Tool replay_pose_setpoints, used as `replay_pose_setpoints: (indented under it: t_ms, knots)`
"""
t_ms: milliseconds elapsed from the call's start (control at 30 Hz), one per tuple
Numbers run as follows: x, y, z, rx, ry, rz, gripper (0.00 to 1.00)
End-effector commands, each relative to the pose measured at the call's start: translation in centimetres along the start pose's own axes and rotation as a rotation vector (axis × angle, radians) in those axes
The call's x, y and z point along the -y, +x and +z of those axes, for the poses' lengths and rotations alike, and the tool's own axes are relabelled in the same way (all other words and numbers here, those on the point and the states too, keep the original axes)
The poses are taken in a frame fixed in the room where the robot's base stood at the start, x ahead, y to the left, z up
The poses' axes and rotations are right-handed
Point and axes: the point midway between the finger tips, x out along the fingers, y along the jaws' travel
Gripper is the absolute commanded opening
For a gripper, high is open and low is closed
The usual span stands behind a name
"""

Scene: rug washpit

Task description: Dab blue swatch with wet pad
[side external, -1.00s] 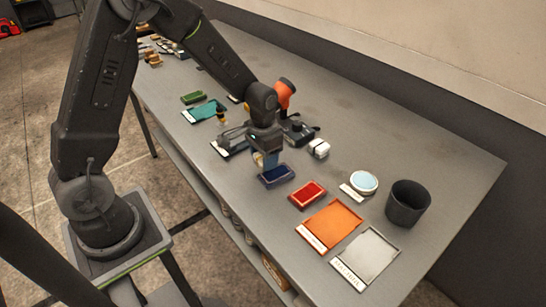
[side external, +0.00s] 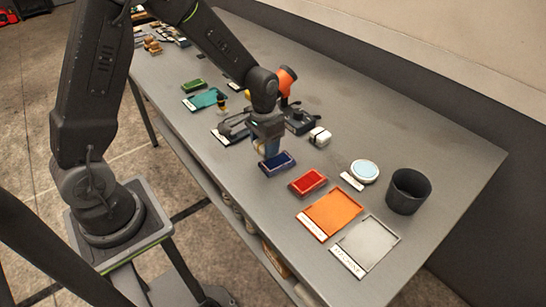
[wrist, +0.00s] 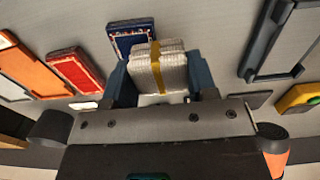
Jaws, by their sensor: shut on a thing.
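My gripper (side external: 268,150) is shut on a pale, folded cloth pad (wrist: 160,68) with a yellow band around it. The pad hangs between the blue-grey fingers in the wrist view. The blue swatch (side external: 278,163), a dark blue rectangle with a paler border, lies on the table just beside and below my fingertips. It also shows in the wrist view (wrist: 131,36), right behind the pad, which hides part of it. I cannot tell whether the pad touches it.
A red swatch (side external: 307,183) lies to the right, then an orange tray (side external: 333,215) and a grey tray (side external: 366,246). A round pale-blue dish (side external: 364,171) and dark cup (side external: 407,191) stand farther right. A white block (side external: 320,137) and black device (side external: 301,120) are behind my gripper.

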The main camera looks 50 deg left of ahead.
Motion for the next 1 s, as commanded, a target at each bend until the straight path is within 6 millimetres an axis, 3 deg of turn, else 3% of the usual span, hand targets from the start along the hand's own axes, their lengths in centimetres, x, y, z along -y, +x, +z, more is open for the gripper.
replay_pose_setpoints:
  t_ms: [133, 300, 1000]
  knots:
    - [-2.0, -3.1, -1.2, -0.008, 0.005, -0.001, 0.33]
    - [-3.1, -4.7, -1.6, -0.002, 0.002, 0.000, 0.33]
    - [-3.1, 0.8, -1.6, -0.002, 0.000, -0.001, 0.33]
